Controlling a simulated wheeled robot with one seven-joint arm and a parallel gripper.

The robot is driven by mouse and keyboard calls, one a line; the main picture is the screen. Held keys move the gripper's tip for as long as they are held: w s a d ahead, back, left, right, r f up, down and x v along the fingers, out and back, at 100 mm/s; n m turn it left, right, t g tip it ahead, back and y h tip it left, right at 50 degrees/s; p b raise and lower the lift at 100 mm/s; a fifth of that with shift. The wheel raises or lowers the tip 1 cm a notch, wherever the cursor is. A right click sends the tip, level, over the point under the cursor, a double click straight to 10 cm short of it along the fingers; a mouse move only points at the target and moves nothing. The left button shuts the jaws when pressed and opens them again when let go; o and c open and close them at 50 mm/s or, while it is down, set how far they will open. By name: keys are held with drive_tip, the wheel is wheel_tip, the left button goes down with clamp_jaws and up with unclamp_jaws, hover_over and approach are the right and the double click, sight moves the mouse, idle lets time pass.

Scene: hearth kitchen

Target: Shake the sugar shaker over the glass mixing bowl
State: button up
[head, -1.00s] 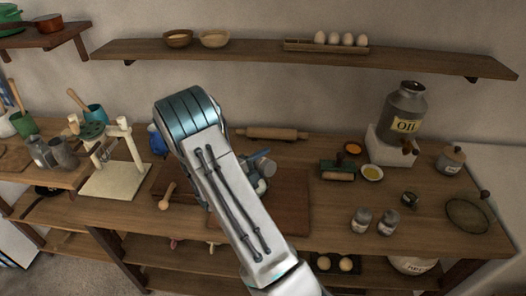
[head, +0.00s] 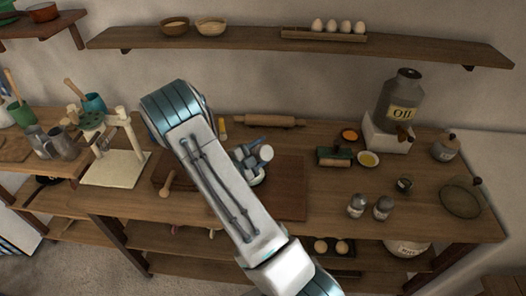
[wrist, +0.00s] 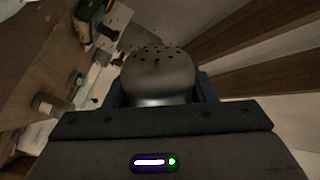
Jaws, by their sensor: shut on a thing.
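The sugar shaker (wrist: 160,78) fills the middle of the wrist view, a grey metal body with a domed top full of dark holes. My gripper (wrist: 160,100) is shut on it, with a dark finger on each side. In the head view a small pale round end (head: 266,153), likely the shaker, shows right of my forearm, beside the bluish parts of my gripper (head: 250,152). It appears tilted, above the brown board.
Two small grey shakers (head: 370,208) stand at the front right of the worktop. A rolling pin (head: 270,121) lies behind. A wooden press (head: 118,150) stands left. A shelf (head: 250,37) runs above.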

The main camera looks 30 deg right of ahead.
sight(253, 151)
drive_tip(key=shift+w+a, duration=0.1)
drive_tip(key=shift+w, duration=0.2)
drive_tip(key=shift+s, duration=0.5)
drive_tip(key=w, duration=0.3)
drive_tip(key=shift+s+a, duration=0.4)
drive_tip(key=shift+a, duration=0.25)
drive_tip(key=shift+s+a, duration=0.35)
drive_tip(key=shift+a, duration=0.3)
drive_tip(key=shift+w+a, duration=0.1)
drive_tip(key=shift+w, duration=0.45)
drive_tip(key=shift+s, duration=0.55)
